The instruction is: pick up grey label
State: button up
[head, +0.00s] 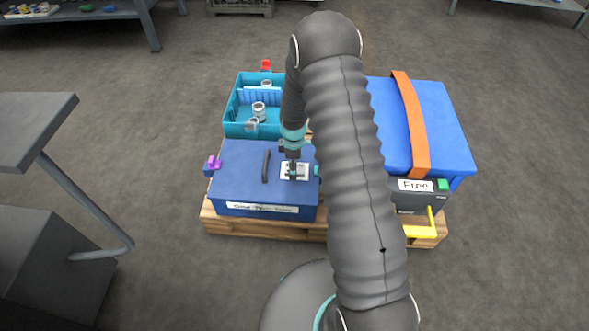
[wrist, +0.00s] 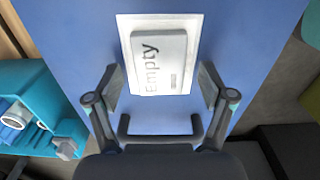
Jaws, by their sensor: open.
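The grey label (wrist: 160,65) lies on a white backing (wrist: 128,25) on the blue lid and reads "Empty" in the wrist view. In the head view the label (head: 300,171) is partly hidden by my gripper. My gripper (wrist: 160,85) is open, with one finger on each side of the label's lower part in the picture. The fingers look close to the label's sides, but I cannot tell whether they touch. In the head view my gripper (head: 292,170) points down over the blue lid (head: 237,180).
A dark handle (head: 266,166) lies on the lid left of my gripper. A teal crate (head: 240,128) with grey fittings stands behind. A blue box (head: 440,125) with an orange strap (head: 411,120) stands to the right. All rest on a wooden pallet (head: 260,229). A grey table (head: 35,115) is at left.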

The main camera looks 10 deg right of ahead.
jog(key=shift+c, duration=0.2)
jog(key=c, duration=1.1)
jog(key=shift+r, duration=0.1)
jog(key=shift+r, duration=0.55)
notch_tip(320, 180, up, 3)
jog(key=shift+w, duration=0.1)
jog(key=s+d+r+p, duration=0.1)
jog(key=s+d+r, duration=0.1)
jog(key=d+r, duration=0.8)
jog(key=shift+s+d+r+p, duration=0.25)
jog(key=shift+d+r+p, duration=0.15)
jog(key=shift+d, duration=0.35)
